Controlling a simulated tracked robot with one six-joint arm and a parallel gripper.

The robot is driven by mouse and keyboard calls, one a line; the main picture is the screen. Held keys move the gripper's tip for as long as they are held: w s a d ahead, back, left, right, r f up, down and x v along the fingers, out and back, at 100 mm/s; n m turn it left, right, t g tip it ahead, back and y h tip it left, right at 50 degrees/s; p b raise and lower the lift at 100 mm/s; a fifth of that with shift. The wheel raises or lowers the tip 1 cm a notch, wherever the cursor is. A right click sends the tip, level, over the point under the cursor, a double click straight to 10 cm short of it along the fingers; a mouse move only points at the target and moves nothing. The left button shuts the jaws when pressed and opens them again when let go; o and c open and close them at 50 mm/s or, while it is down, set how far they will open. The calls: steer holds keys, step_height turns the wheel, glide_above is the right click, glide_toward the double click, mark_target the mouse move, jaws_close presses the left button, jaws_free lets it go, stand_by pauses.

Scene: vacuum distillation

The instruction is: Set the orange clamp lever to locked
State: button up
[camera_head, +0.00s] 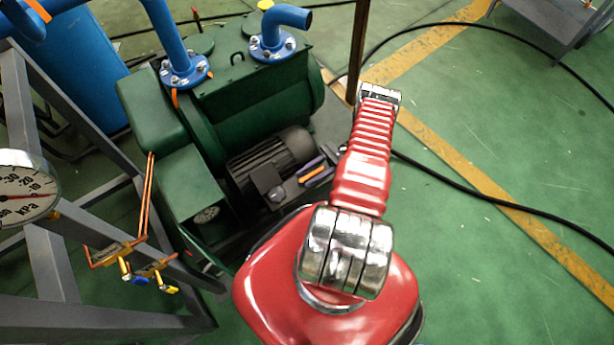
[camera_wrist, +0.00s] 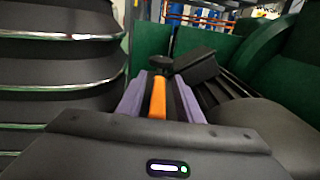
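An orange lever-like tab (camera_head: 175,97) hangs at the blue pipe flange (camera_head: 184,72) on the green pump (camera_head: 240,90); whether it is locked cannot be told. Another orange strip (camera_head: 37,10) sits on the blue pipe at top left. My gripper (camera_head: 306,172) is beside the black motor, well below and right of the flange. Its purple fingers stand apart in the wrist view (camera_wrist: 159,74). An orange strip (camera_wrist: 158,98) shows between them; I cannot tell whether it is a gripper part. No lever is seen in its grasp.
The black motor (camera_head: 268,160) and its box, which shows in the wrist view (camera_wrist: 196,66), are close to my gripper. A grey frame (camera_head: 50,265) with a gauge (camera_head: 25,190) and copper tubing stands left. A brown post (camera_head: 357,45) rises behind my arm. Green floor is open right, crossed by black cable (camera_head: 470,190).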

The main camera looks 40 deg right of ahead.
mark_target(323, 167)
steer(key=shift+s+d, duration=0.15)
steer(key=shift+d, duration=0.9)
steer(key=shift+s+d, duration=0.2)
steer(key=shift+d, duration=0.85)
steer(key=shift+s+d, duration=0.15)
steer(key=shift+d, duration=1.1)
